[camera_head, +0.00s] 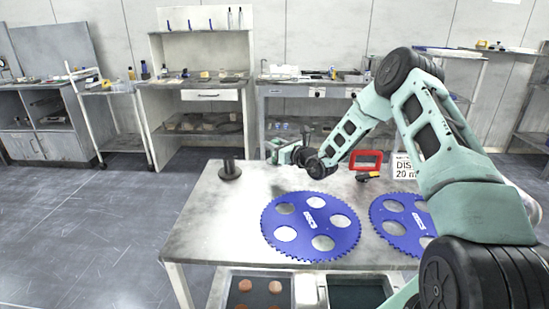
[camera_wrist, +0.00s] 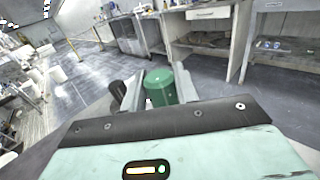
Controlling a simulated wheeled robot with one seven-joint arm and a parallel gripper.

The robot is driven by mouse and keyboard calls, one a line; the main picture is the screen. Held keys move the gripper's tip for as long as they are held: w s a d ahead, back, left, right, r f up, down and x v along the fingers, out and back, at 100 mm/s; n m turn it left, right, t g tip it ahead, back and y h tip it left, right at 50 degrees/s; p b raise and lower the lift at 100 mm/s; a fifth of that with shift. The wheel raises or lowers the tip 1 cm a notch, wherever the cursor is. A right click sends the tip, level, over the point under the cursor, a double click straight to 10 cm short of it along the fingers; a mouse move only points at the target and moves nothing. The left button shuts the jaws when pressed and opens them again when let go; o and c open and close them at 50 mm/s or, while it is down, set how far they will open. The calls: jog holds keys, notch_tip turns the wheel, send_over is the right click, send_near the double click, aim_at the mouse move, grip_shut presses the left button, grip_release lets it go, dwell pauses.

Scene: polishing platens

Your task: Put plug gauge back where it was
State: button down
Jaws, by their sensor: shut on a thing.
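My gripper (camera_wrist: 158,92) is shut on a green cylinder, which I take for the plug gauge (camera_wrist: 159,86). The green cylinder stands between the two grey fingers in the wrist view, and its lower part is hidden by my gripper. In the head view my gripper (camera_head: 280,152) is over the back edge of the table (camera_head: 205,215), left of my forearm. The gauge is too small there to make out clearly. Where it was before cannot be told from these frames.
A dark post on a round base (camera_head: 230,169) stands at the table's back left, close to my gripper. Two blue toothed discs (camera_head: 285,238) (camera_head: 390,213) lie in front. A red frame (camera_head: 367,154) and a white sign (camera_head: 403,166) stand behind. The table's left front is clear.

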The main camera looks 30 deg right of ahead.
jog(key=shift+f, duration=2.2)
jog(key=shift+f, duration=0.1)
jog(key=c, duration=1.1)
grip_release()
jog(key=shift+f, duration=0.1)
